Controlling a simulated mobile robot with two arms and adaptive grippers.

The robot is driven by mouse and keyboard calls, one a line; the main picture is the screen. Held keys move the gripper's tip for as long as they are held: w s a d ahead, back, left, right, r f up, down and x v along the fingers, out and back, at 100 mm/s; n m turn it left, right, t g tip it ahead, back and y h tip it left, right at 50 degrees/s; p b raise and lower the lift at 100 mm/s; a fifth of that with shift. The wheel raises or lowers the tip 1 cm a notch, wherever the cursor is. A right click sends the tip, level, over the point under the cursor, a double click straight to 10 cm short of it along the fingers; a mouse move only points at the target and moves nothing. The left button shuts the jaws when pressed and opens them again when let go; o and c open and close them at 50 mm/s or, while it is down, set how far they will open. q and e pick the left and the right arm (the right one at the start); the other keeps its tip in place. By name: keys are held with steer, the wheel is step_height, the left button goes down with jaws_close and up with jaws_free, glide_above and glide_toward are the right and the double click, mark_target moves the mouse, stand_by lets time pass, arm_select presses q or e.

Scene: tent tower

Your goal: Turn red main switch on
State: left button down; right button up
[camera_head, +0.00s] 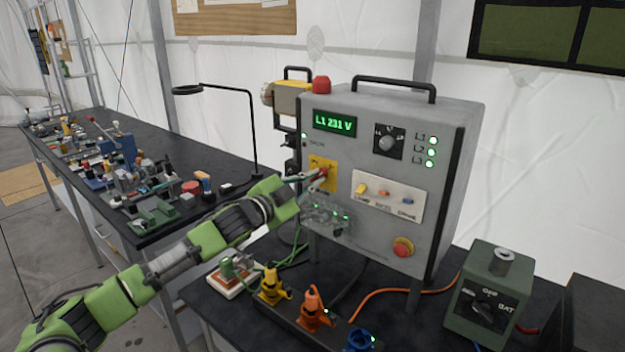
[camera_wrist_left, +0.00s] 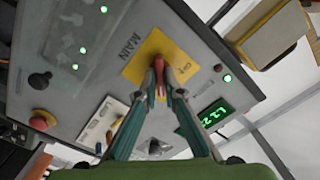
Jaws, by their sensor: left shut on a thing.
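The red main switch (camera_wrist_left: 159,78) sits on a yellow plate (camera_wrist_left: 150,52) marked MAIN on the grey cabinet (camera_head: 375,110). In the head view the yellow plate is on the cabinet's left front and my fingertips partly hide the switch. My left gripper (camera_head: 318,174) reaches in from the left. In the left wrist view its two fingers (camera_wrist_left: 160,88) are closed around the red handle, one on each side. The plate's lettering is too small to read surely. My right gripper does not show.
The cabinet display (camera_head: 335,123) reads L1 231 V, and green lamps (camera_head: 432,141) glow at its right. A red mushroom button (camera_head: 403,247) sits lower right. A cluttered bench (camera_head: 150,235) stands left.

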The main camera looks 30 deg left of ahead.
arm_select(q)
steer(key=c, duration=2.2)
jaws_free()
steer(key=shift+o, duration=0.2)
steer(key=shift+s+f, duration=0.15)
steer(key=shift+s, duration=0.45)
steer(key=s, duration=1)
steer(key=shift+s+a, duration=0.35)
steer(key=shift+a, duration=0.1)
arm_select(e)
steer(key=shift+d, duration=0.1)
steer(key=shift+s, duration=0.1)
